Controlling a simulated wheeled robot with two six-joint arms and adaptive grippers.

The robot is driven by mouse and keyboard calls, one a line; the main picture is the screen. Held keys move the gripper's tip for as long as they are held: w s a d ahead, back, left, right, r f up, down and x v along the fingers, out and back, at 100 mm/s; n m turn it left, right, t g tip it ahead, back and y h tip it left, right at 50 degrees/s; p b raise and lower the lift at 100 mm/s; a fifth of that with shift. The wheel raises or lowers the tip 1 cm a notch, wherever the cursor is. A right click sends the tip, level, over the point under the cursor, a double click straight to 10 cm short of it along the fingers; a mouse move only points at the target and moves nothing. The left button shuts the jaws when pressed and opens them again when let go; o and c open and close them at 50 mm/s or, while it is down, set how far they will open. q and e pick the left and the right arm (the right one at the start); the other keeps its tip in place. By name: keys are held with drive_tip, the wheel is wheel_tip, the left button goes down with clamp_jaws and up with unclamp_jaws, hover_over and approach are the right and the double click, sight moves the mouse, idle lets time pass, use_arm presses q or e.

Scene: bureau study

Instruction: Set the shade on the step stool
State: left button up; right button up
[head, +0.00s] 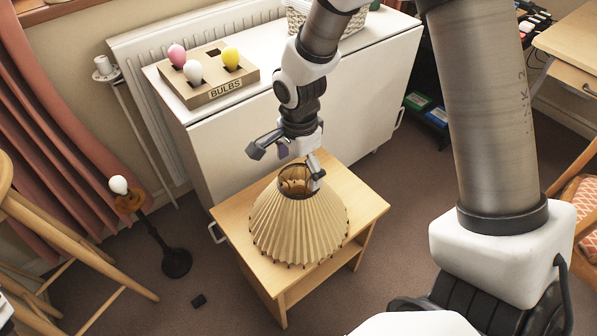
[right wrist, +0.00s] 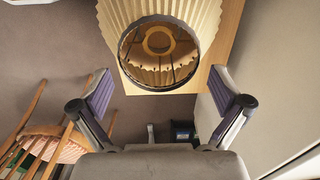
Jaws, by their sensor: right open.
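A pleated beige lamp shade (head: 300,225) stands upright, wide end down, on the wooden step stool (head: 362,203). Its dark-rimmed top opening faces up, and an inner ring shows through it. My right gripper (head: 285,165) is open at the shade's top, with one finger near the rim and the other out to the left. In the right wrist view, the shade (right wrist: 205,20) lies beyond the spread, empty fingers of the gripper (right wrist: 163,98), and the stool (right wrist: 228,35) shows behind it. Contact with the rim cannot be told. My left gripper is not in view.
A lamp base with a white bulb (head: 119,185) stands on the floor at left. A cardboard bulb holder (head: 215,88) with several bulbs sits on the white cabinet (head: 250,130) behind the stool. A wooden stool (head: 50,235) is at far left, and a chair (head: 585,205) at right.

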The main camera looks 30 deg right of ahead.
wheel_tip(320, 180, up, 10)
drive_tip(key=p, duration=0.2)
drive_tip(key=shift+f, duration=0.25)
